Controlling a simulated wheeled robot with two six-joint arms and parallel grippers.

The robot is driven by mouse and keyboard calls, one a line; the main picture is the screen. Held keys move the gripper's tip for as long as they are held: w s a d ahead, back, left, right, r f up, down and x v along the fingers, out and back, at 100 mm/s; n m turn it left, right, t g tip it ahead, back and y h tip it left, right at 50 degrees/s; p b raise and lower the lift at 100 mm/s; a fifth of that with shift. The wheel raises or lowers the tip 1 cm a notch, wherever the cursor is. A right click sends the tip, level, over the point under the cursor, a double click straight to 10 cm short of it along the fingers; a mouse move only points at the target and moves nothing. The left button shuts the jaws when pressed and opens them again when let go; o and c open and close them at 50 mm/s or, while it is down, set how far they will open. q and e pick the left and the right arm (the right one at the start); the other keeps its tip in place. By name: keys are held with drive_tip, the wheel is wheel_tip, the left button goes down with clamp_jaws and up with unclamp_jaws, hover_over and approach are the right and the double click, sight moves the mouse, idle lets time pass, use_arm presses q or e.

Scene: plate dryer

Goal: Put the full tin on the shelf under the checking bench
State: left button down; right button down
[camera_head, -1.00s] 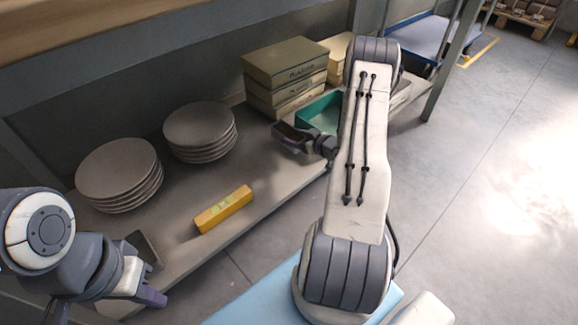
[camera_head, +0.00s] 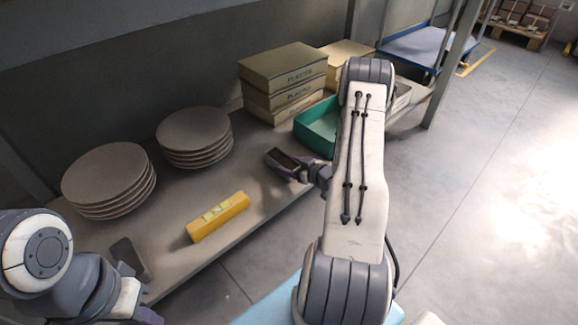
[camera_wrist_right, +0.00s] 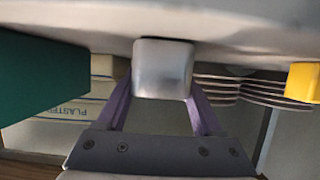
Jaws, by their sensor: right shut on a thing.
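The tin (camera_head: 285,159), grey with a dark brownish top, is in my right gripper (camera_head: 305,172), above the front part of the low shelf (camera_head: 185,190). In the right wrist view, the tin's grey metal end (camera_wrist_right: 163,68) sits between the two purple fingers of my right gripper (camera_wrist_right: 162,108), which is shut on it. The tin looks level and low over the shelf board; I cannot tell whether it touches. My left gripper (camera_head: 145,314) is at the bottom left, partly cut off, and its jaws are unclear.
Stacked plates (camera_head: 108,175) and more plates (camera_head: 193,132) stand at the left and middle. A yellow level (camera_head: 217,217) lies near the front edge. A teal tray (camera_head: 318,128) and plaster boxes (camera_head: 283,77) stand behind the tin. Bare shelf lies between level and tin.

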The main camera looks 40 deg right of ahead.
unclamp_jaws()
drive_tip(key=shift+f, duration=0.1)
drive_tip(key=shift+s+r+p, duration=0.25)
drive_tip(key=shift+r+p, duration=0.1)
drive_tip(key=p+v, duration=0.6)
drive_tip(key=v, duration=0.5)
drive_tip(key=shift+s, duration=0.2)
